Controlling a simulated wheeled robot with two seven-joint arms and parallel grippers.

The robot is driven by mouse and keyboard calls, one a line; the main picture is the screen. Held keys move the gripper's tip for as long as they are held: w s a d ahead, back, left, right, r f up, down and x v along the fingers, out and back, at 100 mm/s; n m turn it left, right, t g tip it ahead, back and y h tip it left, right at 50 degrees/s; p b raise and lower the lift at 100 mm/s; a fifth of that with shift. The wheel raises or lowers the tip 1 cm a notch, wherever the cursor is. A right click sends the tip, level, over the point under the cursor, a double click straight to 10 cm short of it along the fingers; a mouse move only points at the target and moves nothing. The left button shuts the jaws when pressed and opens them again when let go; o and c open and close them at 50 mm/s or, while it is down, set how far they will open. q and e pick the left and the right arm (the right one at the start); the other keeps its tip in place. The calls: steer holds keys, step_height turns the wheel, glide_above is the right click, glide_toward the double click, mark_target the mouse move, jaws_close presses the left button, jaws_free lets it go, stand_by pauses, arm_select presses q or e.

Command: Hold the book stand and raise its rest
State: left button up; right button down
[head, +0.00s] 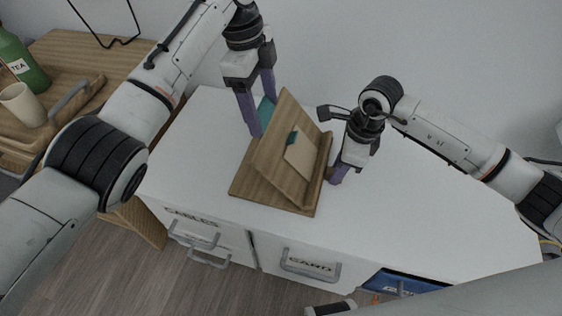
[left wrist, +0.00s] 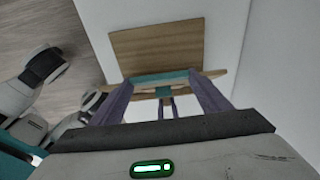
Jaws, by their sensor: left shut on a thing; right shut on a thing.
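The wooden book stand (head: 242,188) stands on the white desk, with its rest (head: 288,125) tilted up from the base. A lighter panel with a teal piece shows within the rest. My left gripper (head: 262,128) is at the rest's upper left edge, shut on the rest; in the left wrist view its two fingers (left wrist: 165,97) reach to a teal strip (left wrist: 160,77) at the rest's edge. My right gripper (head: 333,180) is shut on the right side of the stand's base, low near the desk top. The exact contact there is partly hidden.
The white desk top (head: 420,215) is clear to the right of the stand. Labelled drawers with handles (head: 310,265) face the front. A wooden side table at the left holds a tray with a cup (head: 22,105) and a green tea bottle (head: 22,62). A wall stands behind.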

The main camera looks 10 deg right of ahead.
arm_select(q)
steer(key=shift+o, duration=0.2)
steer(key=shift+s+d+r, duration=0.2)
steer(key=shift+d+r, duration=0.1)
steer(key=shift+d, duration=0.25)
steer(key=shift+s+d+r, duration=0.45)
steer(key=shift+d+r, duration=0.15)
steer(key=shift+d, duration=0.15)
steer(key=o, duration=1.1)
steer(key=shift+o, duration=0.2)
steer(key=shift+a, duration=0.1)
steer(key=shift+w, duration=0.1)
